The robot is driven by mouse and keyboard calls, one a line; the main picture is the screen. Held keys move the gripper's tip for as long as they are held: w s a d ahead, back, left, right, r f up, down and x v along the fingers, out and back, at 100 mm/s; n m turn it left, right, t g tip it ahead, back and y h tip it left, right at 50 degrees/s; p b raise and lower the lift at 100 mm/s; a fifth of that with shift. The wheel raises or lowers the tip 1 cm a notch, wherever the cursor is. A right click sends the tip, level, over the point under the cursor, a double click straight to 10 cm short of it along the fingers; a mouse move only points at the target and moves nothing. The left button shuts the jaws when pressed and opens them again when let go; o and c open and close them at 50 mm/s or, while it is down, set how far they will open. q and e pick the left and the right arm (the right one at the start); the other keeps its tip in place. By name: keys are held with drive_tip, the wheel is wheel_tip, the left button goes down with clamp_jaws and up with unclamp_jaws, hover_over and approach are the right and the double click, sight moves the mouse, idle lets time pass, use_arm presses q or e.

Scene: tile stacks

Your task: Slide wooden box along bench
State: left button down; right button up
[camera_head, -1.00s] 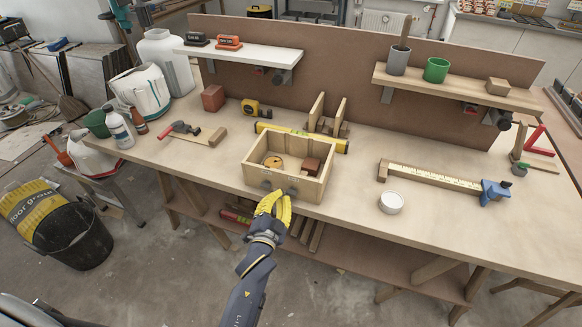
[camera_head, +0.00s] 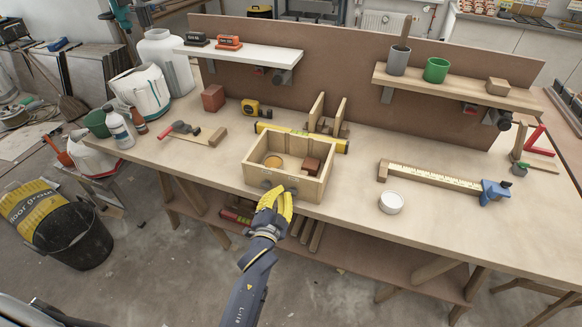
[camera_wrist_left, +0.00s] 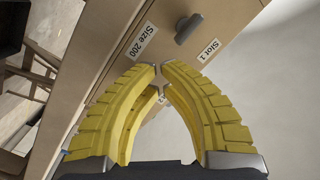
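The wooden box (camera_head: 312,188) is an open, light-wood box on the front part of the bench (camera_head: 222,177). It holds a round tan item (camera_head: 273,162) and a dark red-brown block (camera_head: 310,165). Two dark knobs are on its front. My left gripper (camera_head: 284,190) has yellow fingers at the box's front, near the right knob. In the left wrist view its fingertips (camera_wrist_left: 160,67) come together with nothing visible between them, in front of the box face (camera_wrist_left: 110,55); one grey knob (camera_wrist_left: 188,28) stands clear beyond. Contact cannot be told. My right gripper is not in view.
A yellow level (camera_head: 325,141) and a wooden holder (camera_head: 327,118) are behind the box. A white tub (camera_head: 391,202) and a ruler-marked wooden clamp (camera_head: 440,180) lie right. Bench beside the box is clear.

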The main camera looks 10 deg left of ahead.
sight(284, 184)
use_arm(q)
drive_tip(key=shift+w, duration=3.15)
idle(0.8)
idle(0.5)
drive_tip(key=shift+s, duration=3)
drive_tip(key=shift+s, duration=0.1)
